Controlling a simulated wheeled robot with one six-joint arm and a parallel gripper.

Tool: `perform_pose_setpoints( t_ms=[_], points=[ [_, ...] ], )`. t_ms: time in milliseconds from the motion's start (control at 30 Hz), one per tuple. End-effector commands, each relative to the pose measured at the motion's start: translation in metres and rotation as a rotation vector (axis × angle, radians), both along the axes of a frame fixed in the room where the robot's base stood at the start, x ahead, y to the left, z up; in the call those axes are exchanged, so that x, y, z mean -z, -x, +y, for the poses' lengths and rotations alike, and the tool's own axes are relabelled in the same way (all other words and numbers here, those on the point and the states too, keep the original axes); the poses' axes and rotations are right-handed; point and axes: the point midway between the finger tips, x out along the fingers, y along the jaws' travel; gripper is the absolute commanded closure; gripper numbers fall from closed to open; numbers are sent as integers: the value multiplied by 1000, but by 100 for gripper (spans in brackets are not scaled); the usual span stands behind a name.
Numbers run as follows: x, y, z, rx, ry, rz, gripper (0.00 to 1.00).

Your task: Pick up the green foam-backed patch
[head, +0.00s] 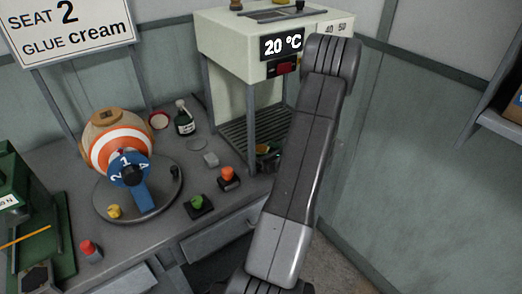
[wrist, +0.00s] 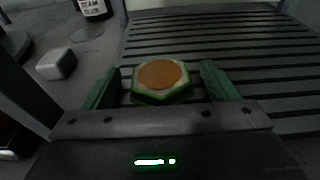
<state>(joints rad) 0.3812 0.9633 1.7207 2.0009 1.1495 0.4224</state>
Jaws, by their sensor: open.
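The green foam-backed patch (wrist: 163,83) shows in the wrist view as a six-sided piece with a green edge, a pale rim and a round orange-tan top. It lies flat on or just above the dark slatted shelf. My gripper (wrist: 160,68) is open, with one green finger on each side of the patch. Gaps show between the fingers and the patch. The patch's near lower edge comes close to the gripper body. In the head view my arm covers much of this spot, and only small green and orange bits show under the cream press.
The cream press (head: 240,45) reading 20 °C stands over the slatted shelf (wrist: 255,50), with grey posts beside it. A grey block (head: 211,160), a glue bottle (head: 184,118), an orange-topped knob (head: 229,178) and a green-topped knob (head: 198,204) stand to the left on the bench.

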Motion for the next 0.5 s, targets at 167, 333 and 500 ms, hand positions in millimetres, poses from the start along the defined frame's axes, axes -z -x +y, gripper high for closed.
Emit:
perform_pose_setpoints(
  t_ms=[167, 333, 500],
  points=[
    [0, 0, 0, 0, 0, 0, 45],
    [0, 0, 0, 0, 0, 0, 67],
    [0, 0, 0, 0, 0, 0, 67]
  ],
)
